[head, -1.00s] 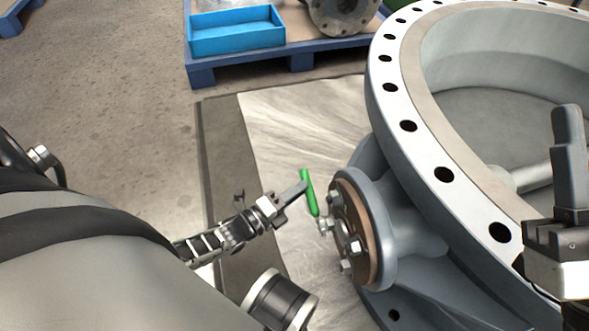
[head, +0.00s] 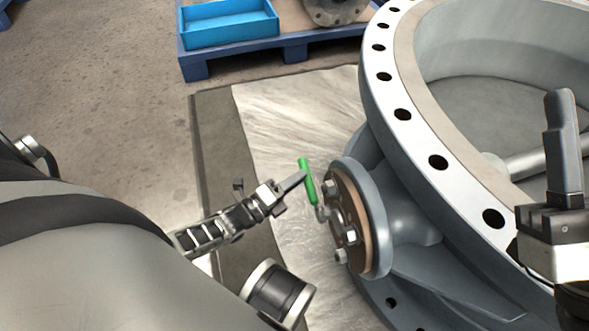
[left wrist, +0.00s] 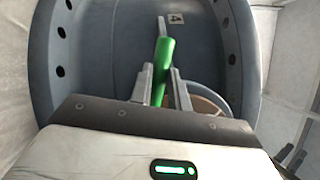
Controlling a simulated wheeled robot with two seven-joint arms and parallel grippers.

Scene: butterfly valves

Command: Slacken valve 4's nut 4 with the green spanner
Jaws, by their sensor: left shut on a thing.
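Valve 4 is the large grey valve body (head: 480,175) on the right. In the left wrist view, a "4" label (left wrist: 176,18) shows on its grey wall. Its small side flange (head: 362,215) has a brown face with several nuts (head: 351,237). My left gripper (head: 302,178) is shut on the green spanner (head: 308,184), just left of this flange. The spanner's green handle also shows between the fingers in the left wrist view (left wrist: 163,68). Its metal end is close to a left-side nut; I cannot tell whether it is seated. My right gripper (head: 562,140) is partly visible at the right edge.
A blue pallet (head: 240,57) with a blue tray (head: 228,24) and a grey flanged part (head: 335,8) stands at the back. A metal floor plate (head: 285,110) lies under the valve. The floor at left is clear.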

